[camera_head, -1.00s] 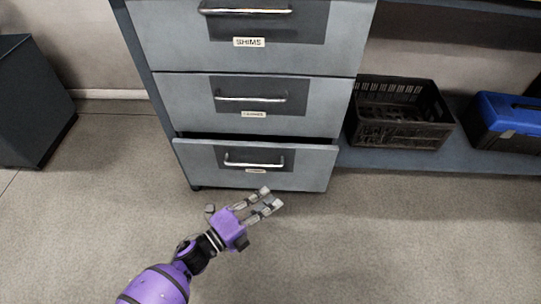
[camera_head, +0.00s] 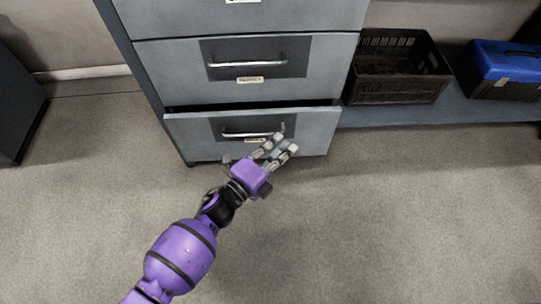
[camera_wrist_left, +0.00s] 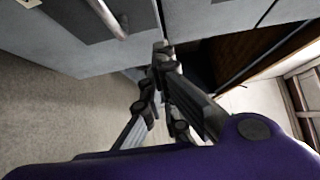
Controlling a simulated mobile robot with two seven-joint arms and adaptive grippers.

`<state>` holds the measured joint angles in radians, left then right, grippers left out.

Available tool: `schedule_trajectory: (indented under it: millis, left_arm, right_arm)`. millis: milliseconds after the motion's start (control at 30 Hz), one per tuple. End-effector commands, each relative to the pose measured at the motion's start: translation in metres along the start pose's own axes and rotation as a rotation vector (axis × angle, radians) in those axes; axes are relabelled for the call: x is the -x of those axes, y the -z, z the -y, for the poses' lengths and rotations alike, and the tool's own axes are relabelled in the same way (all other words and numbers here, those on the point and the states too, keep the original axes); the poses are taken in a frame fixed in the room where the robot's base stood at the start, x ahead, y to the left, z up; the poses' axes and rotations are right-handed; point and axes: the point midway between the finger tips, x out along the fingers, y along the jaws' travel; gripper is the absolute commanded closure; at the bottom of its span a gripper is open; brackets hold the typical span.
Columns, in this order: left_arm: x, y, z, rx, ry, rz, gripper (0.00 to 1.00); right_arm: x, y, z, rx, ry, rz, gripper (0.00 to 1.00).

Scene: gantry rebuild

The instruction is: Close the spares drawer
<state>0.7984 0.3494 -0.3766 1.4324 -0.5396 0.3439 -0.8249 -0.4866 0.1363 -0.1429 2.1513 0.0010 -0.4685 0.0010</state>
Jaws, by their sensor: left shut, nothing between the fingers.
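The bottom drawer (camera_head: 190,132) of the grey cabinet stands out a little, with a dark gap above its front. Its label is too small to read, so I cannot tell by name that it is the spares drawer. Its bar handle (camera_head: 240,134) shows on the dark panel. My left gripper (camera_head: 286,143) is shut and empty, in front of the right half of the drawer front. In the left wrist view the fingers (camera_wrist_left: 163,58) lie close to the drawer front (camera_wrist_left: 60,60) and its handle (camera_wrist_left: 108,18); I cannot tell whether they touch. My right gripper is not in view.
The drawer above (camera_head: 160,70) is shut. A black crate (camera_head: 400,90) and a blue toolbox (camera_head: 505,65) sit on a low shelf (camera_head: 440,114) to the right. A dark box-like unit (camera_head: 15,110) stands at the left. The floor in front is clear.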

Motion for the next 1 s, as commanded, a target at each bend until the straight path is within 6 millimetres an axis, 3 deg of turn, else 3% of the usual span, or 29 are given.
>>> schedule_trajectory:
  millis: [133, 300, 667, 1000]
  left_arm:
    - [-0.033, 0.001, -0.002, 0.001, 0.001, -0.002, 1.0]
    - [-0.049, -0.019, -0.003, -0.001, -0.001, 0.0, 1.0]
    - [-0.058, -0.029, 0.0, 0.002, -0.001, 0.0, 1.0]
    - [-0.063, -0.034, -0.001, 0.0, -0.001, 0.001, 1.0]
  right_arm:
    - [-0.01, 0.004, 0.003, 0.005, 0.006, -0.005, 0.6]
    - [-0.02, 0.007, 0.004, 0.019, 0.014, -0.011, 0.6]
    - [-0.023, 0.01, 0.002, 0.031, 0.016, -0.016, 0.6]
    - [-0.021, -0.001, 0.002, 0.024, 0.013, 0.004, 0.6]
